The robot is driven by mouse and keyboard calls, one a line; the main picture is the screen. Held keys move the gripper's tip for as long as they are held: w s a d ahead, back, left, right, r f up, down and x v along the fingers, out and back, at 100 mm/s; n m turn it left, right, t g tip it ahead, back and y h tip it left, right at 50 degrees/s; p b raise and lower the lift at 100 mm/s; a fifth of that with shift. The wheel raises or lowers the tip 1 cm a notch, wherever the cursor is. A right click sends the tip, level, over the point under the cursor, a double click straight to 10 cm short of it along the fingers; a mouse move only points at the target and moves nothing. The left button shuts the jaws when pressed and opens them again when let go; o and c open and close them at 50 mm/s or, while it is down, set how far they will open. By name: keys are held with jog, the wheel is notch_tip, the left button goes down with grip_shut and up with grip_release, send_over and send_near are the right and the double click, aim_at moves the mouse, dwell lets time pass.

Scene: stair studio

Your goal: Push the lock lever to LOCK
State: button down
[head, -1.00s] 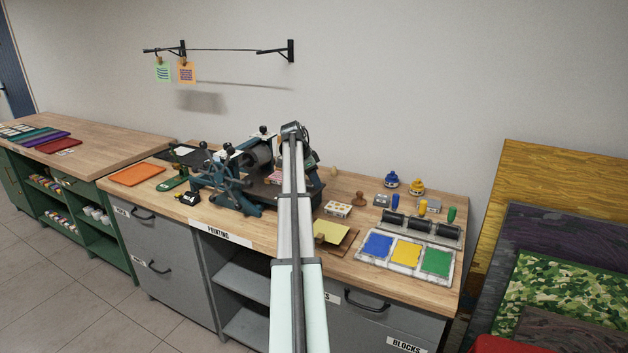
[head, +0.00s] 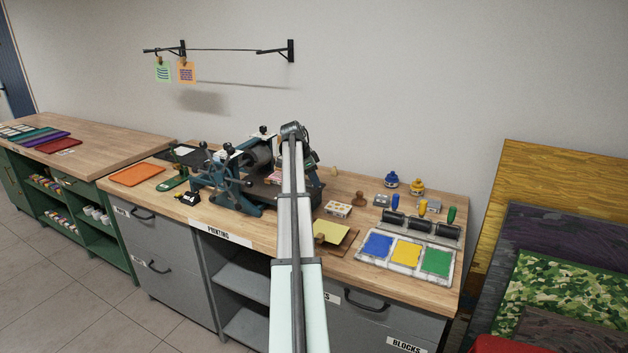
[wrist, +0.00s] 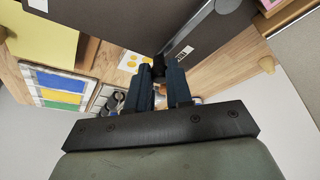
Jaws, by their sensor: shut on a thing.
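The printing press (head: 235,190), dark teal and grey with a spoked wheel, stands on the wooden bench, partly hidden behind my arm. In the wrist view, a flat grey lever (wrist: 190,35) runs along the press's dark plate and ends in a black knob (wrist: 158,66). It appears to be the lock lever. My gripper (wrist: 160,76) is shut on that knob, its two dark blue fingertips on either side. In the head view my arm hides the fingers and lever. A small white label (wrist: 186,52) lies beside the lever; its text is unreadable.
Right of my arm on the bench are a yellow sheet (head: 332,231), an ink tray (head: 404,270) with blue, yellow and green pads, black rollers (head: 420,226) and ink jars (head: 417,186). An orange sheet (head: 137,174) lies left of the press.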

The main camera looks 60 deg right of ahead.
jog(key=shift+a, duration=0.15)
jog(key=a+m, duration=0.1)
jog(key=m, duration=0.1)
jog(key=w+a+m+g+y, duration=0.1)
jog(key=m, duration=0.1)
jog(key=shift+a, duration=0.4)
jog(key=a+m, duration=0.1)
jog(key=m, duration=0.1)
jog(key=w+m+y, duration=0.1)
jog(key=shift+w+a+m+y, duration=0.1)
jog(key=shift+a+m+y, duration=0.2)
jog(key=shift+a+m, duration=0.1)
jog(key=shift+w+a+m+y, duration=0.5)
jog(key=shift+w+a+m, duration=0.15)
jog(key=shift+m, duration=0.55)
jog(key=c, duration=1)
grip_release()
jog(key=shift+s, duration=0.1)
